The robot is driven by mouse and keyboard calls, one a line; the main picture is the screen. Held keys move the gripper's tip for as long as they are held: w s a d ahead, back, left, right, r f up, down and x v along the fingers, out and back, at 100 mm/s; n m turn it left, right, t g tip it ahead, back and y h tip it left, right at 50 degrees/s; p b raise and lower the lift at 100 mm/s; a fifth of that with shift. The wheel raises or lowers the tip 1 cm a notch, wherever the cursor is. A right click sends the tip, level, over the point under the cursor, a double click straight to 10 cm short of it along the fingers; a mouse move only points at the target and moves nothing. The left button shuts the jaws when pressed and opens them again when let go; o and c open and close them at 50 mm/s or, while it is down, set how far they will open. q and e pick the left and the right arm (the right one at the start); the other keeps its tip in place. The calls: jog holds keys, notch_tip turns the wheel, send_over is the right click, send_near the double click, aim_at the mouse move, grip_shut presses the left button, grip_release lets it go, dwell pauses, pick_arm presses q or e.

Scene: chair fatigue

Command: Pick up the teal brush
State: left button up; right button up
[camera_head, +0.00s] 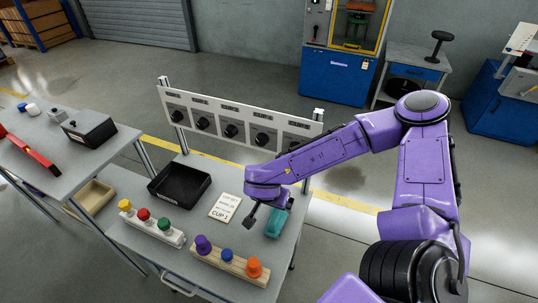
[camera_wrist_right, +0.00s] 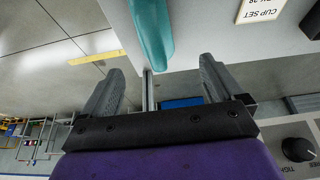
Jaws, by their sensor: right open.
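The teal brush (camera_head: 276,222) lies near the right edge of the workbench (camera_head: 180,262), partly hidden behind my right gripper in the head view. My right gripper (camera_head: 268,206) is over the bench at the brush's far end. In the right wrist view the teal brush (camera_wrist_right: 152,32) comes in from the top, just beyond the fingertips. The right gripper (camera_wrist_right: 160,70) is open there, with nothing between its fingers. I cannot tell the exact height of the gripper above the bench. My left gripper is not in view.
A "cup set" card (camera_head: 224,208), a black tray (camera_head: 180,185), a rack with purple, blue and orange knobs (camera_head: 228,262) and a rack with yellow, red and green knobs (camera_head: 148,224) share the bench. A panel of dials (camera_head: 235,115) stands behind.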

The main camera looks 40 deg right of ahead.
aim_at(279, 213)
jog(key=x, duration=1)
jog(key=shift+s+d+f, duration=0.1)
jog(key=shift+s+d, duration=0.1)
jog(key=shift+s, duration=0.1)
jog(key=c, duration=1.3)
jog(key=shift+r, duration=0.2)
